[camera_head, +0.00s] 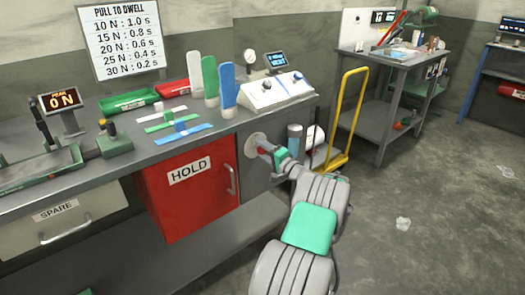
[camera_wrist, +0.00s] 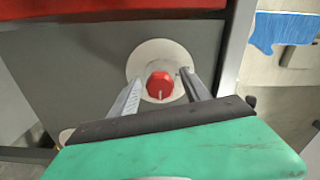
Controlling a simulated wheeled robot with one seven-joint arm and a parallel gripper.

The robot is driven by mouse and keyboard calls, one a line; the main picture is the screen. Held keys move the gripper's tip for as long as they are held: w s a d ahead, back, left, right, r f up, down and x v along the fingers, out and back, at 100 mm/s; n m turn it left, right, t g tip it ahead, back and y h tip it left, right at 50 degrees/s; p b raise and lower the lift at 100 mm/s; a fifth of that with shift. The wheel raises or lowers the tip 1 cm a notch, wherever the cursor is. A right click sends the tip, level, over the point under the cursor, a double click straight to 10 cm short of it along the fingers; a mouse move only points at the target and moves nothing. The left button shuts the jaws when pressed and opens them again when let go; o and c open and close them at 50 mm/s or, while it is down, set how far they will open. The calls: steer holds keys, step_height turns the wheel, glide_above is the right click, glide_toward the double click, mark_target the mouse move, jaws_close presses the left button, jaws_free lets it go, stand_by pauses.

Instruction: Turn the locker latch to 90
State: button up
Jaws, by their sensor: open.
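The latch is a red knob (camera_wrist: 160,86) on a round pale plate (camera_wrist: 150,55) on a grey panel. In the head view the plate (camera_head: 251,146) is right of the red locker door (camera_head: 190,200) marked HOLD, and my arm partly covers it. My gripper (camera_wrist: 161,84) is open in the wrist view, with one finger on each side of the red knob. A gap seems to show between the fingers and the knob; I cannot tell whether either touches it. A pale mark on the knob points down in the wrist view. Any angle scale is not readable.
The bench top (camera_head: 245,122) above holds a white control box (camera_head: 275,90), blue and green strips and trays. A yellow cart handle (camera_head: 345,110) and a grey cylinder (camera_head: 294,138) stand right of my gripper. The floor (camera_head: 440,220) at the right is mostly clear.

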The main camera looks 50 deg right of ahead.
steer(key=v, duration=0.7)
steer(key=shift+s+p, duration=0.35)
steer(key=shift+s, duration=0.05)
